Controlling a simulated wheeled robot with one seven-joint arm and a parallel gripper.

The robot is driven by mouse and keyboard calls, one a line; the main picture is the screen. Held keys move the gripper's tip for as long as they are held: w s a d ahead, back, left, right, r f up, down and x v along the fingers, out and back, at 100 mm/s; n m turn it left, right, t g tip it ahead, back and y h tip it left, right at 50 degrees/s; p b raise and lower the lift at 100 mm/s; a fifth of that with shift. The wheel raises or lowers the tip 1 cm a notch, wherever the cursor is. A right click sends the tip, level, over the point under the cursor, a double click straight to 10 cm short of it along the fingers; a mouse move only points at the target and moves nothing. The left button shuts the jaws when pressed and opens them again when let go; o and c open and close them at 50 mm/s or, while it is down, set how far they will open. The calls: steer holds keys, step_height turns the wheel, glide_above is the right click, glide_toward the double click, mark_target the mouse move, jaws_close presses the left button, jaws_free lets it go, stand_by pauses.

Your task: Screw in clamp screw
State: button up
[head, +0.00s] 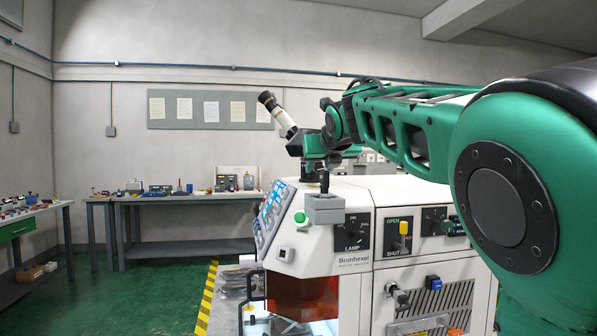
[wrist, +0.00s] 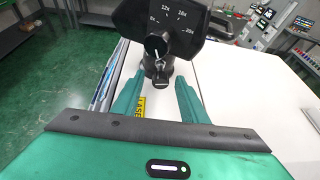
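My gripper (wrist: 160,82) has its two green fingers apart, with a gap between them. It also shows in the head view (head: 313,168), small and partly hidden, above the top of the white machine (head: 352,262).
A grey block (head: 324,210) with a dark upright piece juts from the machine's front corner. A white tube with a black end (head: 280,116) rises near my gripper. Workbenches (head: 168,197) with small items stand against the back wall. Green floor (head: 150,290) is free at left.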

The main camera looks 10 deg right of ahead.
steer(key=shift+w+d+f, duration=0.1)
steer(key=shift+w, duration=0.2)
steer(key=shift+c, duration=0.3)
